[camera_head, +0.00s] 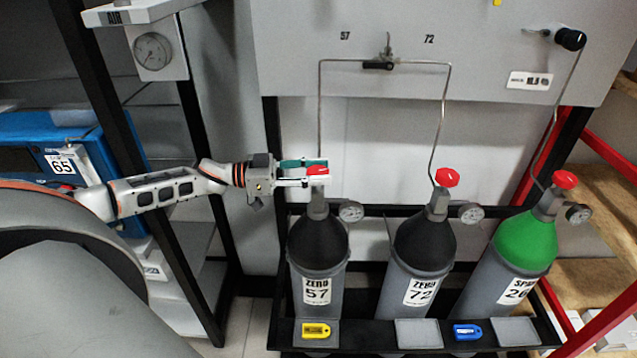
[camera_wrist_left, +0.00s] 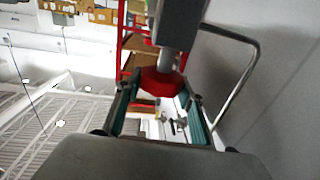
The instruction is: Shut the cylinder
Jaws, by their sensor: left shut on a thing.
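Three gas cylinders stand upright in a black rack. The left one is the ZERO 57 cylinder (camera_head: 318,258), grey with a black shoulder. The middle one is the ZERO 72 cylinder (camera_head: 413,262), and the right one is the green-shouldered cylinder (camera_head: 523,245). Each has a red valve knob on top. My left gripper (camera_head: 316,172) reaches in from the left, its fingers shut on the red knob (camera_head: 318,170) of cylinder 57. In the left wrist view the red knob (camera_wrist_left: 163,82) sits between the fingers. My right gripper is not in view.
Pressure gauges (camera_head: 351,211) stick out beside the valves. Thin metal pipes (camera_head: 320,110) rise from the cylinders to a grey panel (camera_head: 450,30). A yellow tag (camera_head: 316,330) and a blue tag (camera_head: 467,331) are on the rack front. A red frame (camera_head: 600,155) stands at the right.

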